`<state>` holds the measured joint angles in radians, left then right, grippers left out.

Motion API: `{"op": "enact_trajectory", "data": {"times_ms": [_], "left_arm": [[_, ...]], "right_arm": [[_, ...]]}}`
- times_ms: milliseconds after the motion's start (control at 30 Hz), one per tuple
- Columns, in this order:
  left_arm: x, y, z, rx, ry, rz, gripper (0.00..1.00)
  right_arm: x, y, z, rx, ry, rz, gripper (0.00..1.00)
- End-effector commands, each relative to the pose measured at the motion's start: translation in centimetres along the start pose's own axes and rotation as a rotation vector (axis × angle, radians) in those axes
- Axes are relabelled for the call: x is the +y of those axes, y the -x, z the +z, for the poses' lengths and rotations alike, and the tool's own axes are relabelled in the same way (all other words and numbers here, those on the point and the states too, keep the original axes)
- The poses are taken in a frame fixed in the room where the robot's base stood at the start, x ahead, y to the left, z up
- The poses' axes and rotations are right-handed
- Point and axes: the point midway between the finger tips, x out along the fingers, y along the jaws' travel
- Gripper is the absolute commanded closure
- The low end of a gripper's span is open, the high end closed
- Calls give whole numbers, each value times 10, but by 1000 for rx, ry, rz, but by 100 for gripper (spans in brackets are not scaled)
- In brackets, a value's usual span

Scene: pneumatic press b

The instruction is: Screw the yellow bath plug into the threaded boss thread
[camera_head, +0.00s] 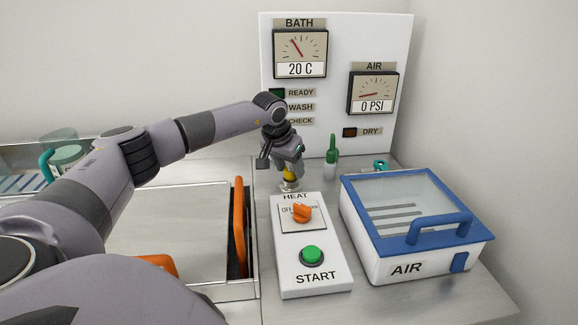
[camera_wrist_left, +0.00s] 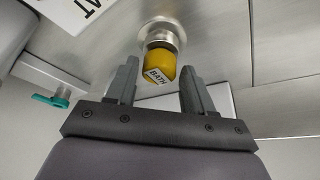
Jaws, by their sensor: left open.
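The yellow bath plug (camera_wrist_left: 160,66), with a white BATH label, is at the round metal threaded boss (camera_wrist_left: 163,33) in the left wrist view. It looks seated at the boss opening, but the thread is hidden. In the head view the plug (camera_head: 289,174) shows as a small yellow patch above the boss (camera_head: 290,186). My left gripper (camera_wrist_left: 158,84) is open, with its two fingers on either side of the plug's near end and gaps visible beside it. In the head view my left gripper (camera_head: 287,165) points down over the boss. My right gripper is not in view.
The white HEAT/START box (camera_head: 318,270) stands just in front of the boss. A blue-lidded AIR box (camera_head: 400,262) is to the right. An orange handle (camera_head: 239,225) rises at the left tank's edge. A gauge panel (camera_head: 340,60) is at the back.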

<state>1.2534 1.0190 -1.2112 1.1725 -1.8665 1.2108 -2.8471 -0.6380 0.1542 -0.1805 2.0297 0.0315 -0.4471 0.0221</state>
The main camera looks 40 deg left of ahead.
Motion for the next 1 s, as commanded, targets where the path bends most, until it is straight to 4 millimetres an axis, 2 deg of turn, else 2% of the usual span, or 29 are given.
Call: {"op": "enact_trajectory", "data": {"times_ms": [1000], "left_arm": [[6,0,-3,2,915,-380,48]], "right_arm": [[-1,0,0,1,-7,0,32]]}}
